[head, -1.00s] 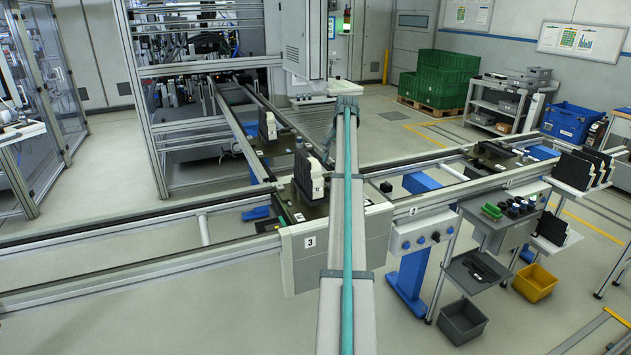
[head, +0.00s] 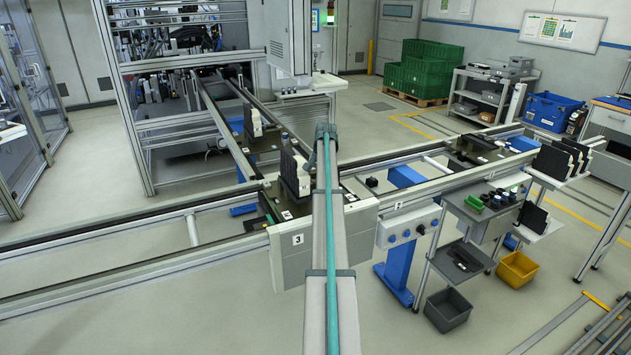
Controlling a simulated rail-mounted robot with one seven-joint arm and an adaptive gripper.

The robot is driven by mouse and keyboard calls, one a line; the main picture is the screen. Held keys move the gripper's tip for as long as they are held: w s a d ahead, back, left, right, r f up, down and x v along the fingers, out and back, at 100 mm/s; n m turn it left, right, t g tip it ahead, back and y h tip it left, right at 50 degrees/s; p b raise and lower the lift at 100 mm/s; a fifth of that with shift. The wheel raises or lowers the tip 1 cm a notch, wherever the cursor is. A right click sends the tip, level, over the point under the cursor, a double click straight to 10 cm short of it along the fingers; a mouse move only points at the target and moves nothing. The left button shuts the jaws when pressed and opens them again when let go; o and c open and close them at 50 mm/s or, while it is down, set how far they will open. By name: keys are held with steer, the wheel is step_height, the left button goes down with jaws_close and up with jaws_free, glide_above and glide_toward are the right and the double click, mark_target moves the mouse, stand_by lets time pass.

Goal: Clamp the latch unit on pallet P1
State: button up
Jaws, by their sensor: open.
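A dark pallet (head: 275,205) sits at the rail junction by the sign 3, with an upright black and pale unit (head: 294,172) on it. A second pallet (head: 262,142) behind it bears a similar upright unit (head: 252,121). A third dark pallet (head: 478,148) is on the right-hand rail. No P1 label is readable and I cannot tell which part is the latch unit. My arm runs up the middle of the picture and partly covers the junction. My gripper is hidden beyond the arm's far end, right of the front pallet's unit.
A cabinet with the sign 3 (head: 294,256) fronts the junction. On the right are a control box with knobs (head: 405,229), a rack of black parts (head: 561,160), a grey bin (head: 447,309) and a yellow bin (head: 517,269). The front-left floor is clear.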

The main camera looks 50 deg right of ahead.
jaws_close()
steer(key=shift+w+r, duration=0.1)
steer(key=shift+w, duration=0.05)
stand_by(0.4)
